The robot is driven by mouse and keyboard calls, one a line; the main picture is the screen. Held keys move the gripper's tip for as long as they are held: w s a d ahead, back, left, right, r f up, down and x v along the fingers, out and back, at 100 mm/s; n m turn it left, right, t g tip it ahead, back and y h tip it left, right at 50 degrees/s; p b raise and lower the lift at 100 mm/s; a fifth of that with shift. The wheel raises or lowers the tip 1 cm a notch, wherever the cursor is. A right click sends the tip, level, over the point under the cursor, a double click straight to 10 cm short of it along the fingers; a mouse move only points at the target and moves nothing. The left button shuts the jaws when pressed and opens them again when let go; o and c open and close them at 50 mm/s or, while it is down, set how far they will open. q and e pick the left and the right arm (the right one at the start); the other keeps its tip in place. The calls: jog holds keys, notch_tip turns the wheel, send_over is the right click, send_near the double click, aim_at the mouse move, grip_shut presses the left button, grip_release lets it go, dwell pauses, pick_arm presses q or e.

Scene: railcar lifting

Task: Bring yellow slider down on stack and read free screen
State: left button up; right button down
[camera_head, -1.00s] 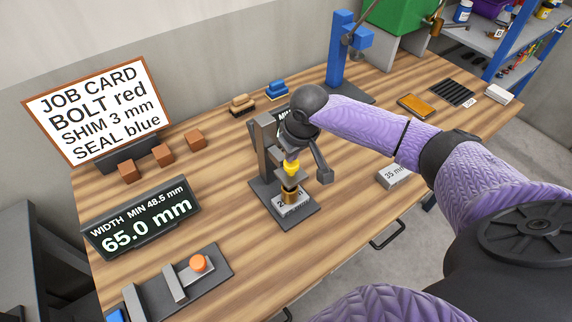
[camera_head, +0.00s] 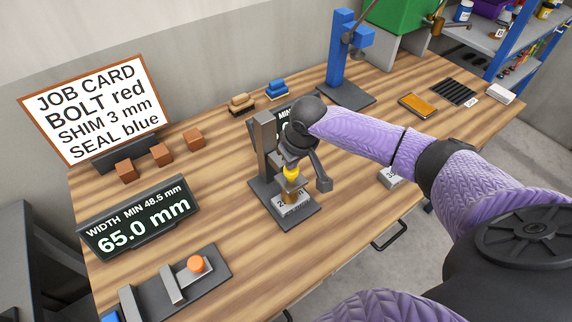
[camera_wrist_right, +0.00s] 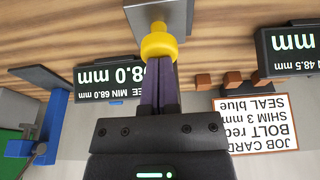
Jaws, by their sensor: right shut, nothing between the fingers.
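The yellow slider (camera_head: 291,173) sits on the upright of a dark gauge stand (camera_head: 266,150). It is just above a stack (camera_head: 291,198) of a brass-coloured piece on a grey labelled block; I cannot tell whether they touch. My right gripper (camera_wrist_right: 160,60) is shut and empty, its fingertips at the yellow slider (camera_wrist_right: 158,40) in the wrist view. The free screen (camera_wrist_right: 107,77) is upside down there: small text ends "EE MIN 68.0 mm", large text ends "8.0 mm". My fingers hide its start. In the head view my arm covers most of this screen (camera_head: 284,118). My left gripper is out of view.
The width screen (camera_head: 140,217) reads 65.0 mm, MIN 48.5 mm. The job card (camera_head: 92,108) stands behind brown blocks (camera_head: 161,154). An orange-knobbed slide gauge (camera_head: 175,285) lies front left. A grey labelled block (camera_head: 390,177) is right of the stand. A blue press (camera_head: 340,55) stands behind.

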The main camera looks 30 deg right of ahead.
jog(key=shift+s+b+x, duration=0.2)
jog(key=shift+b+x, duration=0.25)
jog(key=shift+x, duration=0.45)
jog(key=p+v, duration=0.1)
jog(key=p, duration=0.1)
jog(key=p+v, duration=0.2)
jog(key=shift+w+r+p, duration=0.15)
jog(key=shift+w+p, duration=0.15)
jog(key=w+p+v, duration=0.1)
jog(key=p+v, duration=0.5)
jog(key=p, duration=0.2)
jog(key=shift+w+r, duration=0.2)
jog(key=shift+r, duration=0.25)
